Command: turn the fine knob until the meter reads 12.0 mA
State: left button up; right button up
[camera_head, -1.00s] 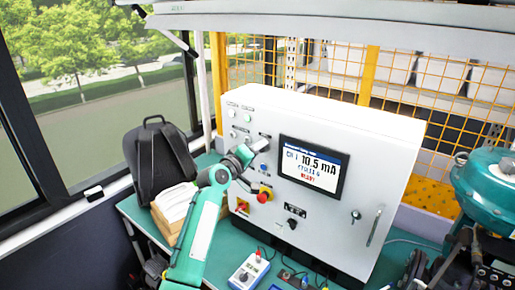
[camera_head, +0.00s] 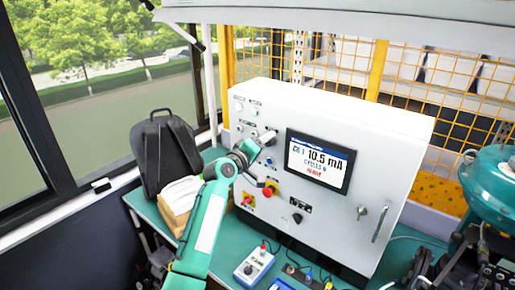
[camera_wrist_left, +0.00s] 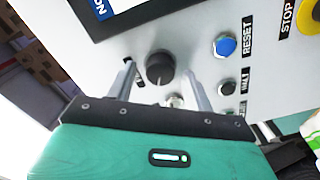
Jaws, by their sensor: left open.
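The meter (camera_head: 318,161) is a dark-framed screen on the front of the white cabinet and reads 10.5 mA. In the left wrist view a round black knob (camera_wrist_left: 159,67) with a pale mark stands on the panel below the screen's edge. Its label cannot be read, so I cannot tell if it is the fine knob. My left gripper (camera_head: 262,140) is at the panel, left of the meter. In the left wrist view its fingers (camera_wrist_left: 160,88) are open, one on each side of the knob, with visible gaps. In the head view the gripper hides the knob.
A blue RESET button (camera_wrist_left: 226,46), a black HALT button (camera_wrist_left: 228,88) and a yellow STOP surround (camera_wrist_left: 309,16) lie close to the fingers. A red-yellow emergency button (camera_head: 268,190) is below. A black backpack (camera_head: 163,152) stands left of the cabinet (camera_head: 365,195).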

pick_arm(q)
jog(key=b+v, duration=0.4)
jog(key=v, duration=0.9)
jog(key=shift+s+a+b, duration=0.25)
jog(key=shift+s+b, duration=0.05)
jog(key=shift+b, duration=0.05)
